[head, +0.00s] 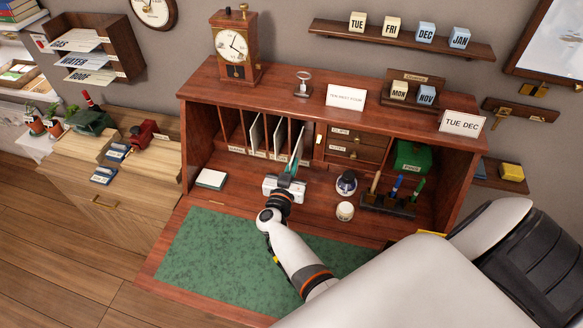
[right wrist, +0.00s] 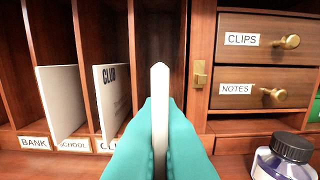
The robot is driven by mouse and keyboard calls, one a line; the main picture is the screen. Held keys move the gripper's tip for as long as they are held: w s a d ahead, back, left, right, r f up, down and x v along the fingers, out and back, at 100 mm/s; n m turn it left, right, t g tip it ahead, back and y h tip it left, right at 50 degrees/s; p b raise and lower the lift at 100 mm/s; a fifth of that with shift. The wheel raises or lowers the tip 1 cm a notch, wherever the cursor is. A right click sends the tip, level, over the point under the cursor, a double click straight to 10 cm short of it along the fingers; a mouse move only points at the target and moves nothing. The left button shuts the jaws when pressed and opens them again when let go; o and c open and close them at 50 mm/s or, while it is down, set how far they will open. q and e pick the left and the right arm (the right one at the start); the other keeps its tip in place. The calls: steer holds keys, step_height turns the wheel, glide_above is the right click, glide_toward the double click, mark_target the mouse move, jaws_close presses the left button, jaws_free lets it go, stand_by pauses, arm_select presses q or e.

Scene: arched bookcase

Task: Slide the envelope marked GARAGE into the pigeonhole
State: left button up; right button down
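My right gripper (head: 292,170) is at the front of the desk's row of pigeonholes. In the right wrist view its teal fingers (right wrist: 160,145) are shut on a thin white envelope (right wrist: 160,100), seen edge-on and upright. Its marking is not readable from here. The envelope is lined up with the rightmost pigeonhole (right wrist: 160,35), right of the one labelled CLUB. That pigeonhole's own label is hidden behind the fingers. I cannot tell how far the envelope's far edge reaches into the opening. My left gripper is not in view.
White envelopes stand in the SCHOOL (right wrist: 62,100) and CLUB (right wrist: 112,100) pigeonholes to the left. Drawers marked CLIPS (right wrist: 262,40) and NOTES (right wrist: 262,88) are to the right. An ink bottle (right wrist: 284,158), a white jar (head: 345,211) and a pen rack (head: 388,205) stand right of the gripper.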

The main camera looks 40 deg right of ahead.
mark_target(301, 141)
steer(key=shift+b+x, duration=0.45)
steer(key=shift+x, duration=2.2)
steer(key=shift+b+x, duration=0.7)
steer(key=shift+x, duration=1.8)
steer(key=c, duration=1.6)
jaws_free()
steer(key=shift+w, duration=0.1)
steer(key=shift+o, duration=0.2)
